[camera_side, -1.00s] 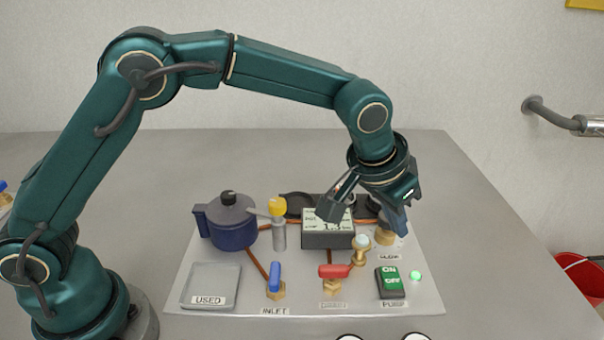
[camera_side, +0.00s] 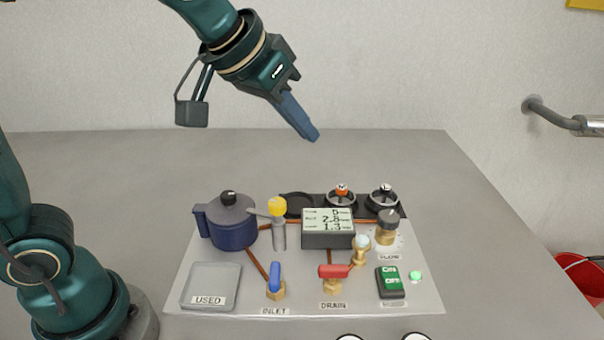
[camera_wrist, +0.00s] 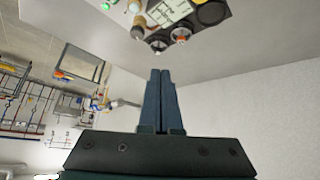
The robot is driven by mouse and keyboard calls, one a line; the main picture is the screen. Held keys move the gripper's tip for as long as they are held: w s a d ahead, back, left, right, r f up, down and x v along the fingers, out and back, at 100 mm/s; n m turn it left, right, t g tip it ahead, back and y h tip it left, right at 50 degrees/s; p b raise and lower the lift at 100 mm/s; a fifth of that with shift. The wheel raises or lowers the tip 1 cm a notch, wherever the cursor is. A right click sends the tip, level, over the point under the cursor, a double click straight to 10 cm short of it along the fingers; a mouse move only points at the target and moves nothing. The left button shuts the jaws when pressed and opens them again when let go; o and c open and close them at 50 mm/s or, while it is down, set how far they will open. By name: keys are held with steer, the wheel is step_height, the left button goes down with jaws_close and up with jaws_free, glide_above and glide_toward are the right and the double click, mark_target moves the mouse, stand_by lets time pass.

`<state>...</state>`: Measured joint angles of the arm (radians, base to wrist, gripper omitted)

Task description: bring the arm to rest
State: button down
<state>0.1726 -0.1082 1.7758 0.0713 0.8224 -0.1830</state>
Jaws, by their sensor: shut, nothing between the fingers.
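My gripper (camera_side: 316,138) is raised in the air above and behind the panel, pointing down to the right in the side view. Its blue fingers are together with nothing between them; they also show shut in the wrist view (camera_wrist: 161,75). The grey panel (camera_side: 350,299) lies below on the table, clear of my gripper. On it stand the blue pot (camera_side: 230,225), the display box (camera_side: 328,228), the blue inlet valve (camera_side: 275,280), the red drain valve (camera_side: 333,272), the brass flow knob (camera_side: 387,230) and the green pump switch (camera_side: 390,281).
An empty grey tray (camera_side: 211,282) marked USED is at the panel's front left. A dark rack (camera_side: 320,208) with round pieces runs along the back. A yellow-topped post (camera_side: 278,225) stands beside the pot. A wall rail (camera_side: 555,115) and red bucket (camera_side: 580,280) are at the right.

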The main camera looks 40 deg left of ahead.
steer(key=s+a+f+g, duration=0.1)
steer(key=s+a+f, duration=0.1)
steer(key=s+f, duration=0.2)
steer(key=s+a+f, duration=0.2)
steer(key=s+f, duration=0.2)
steer(key=s, duration=0.7)
steer(key=shift+s+a+g+y, duration=0.2)
steer(key=shift+s+g+y, duration=0.1)
steer(key=shift+g, duration=0.1)
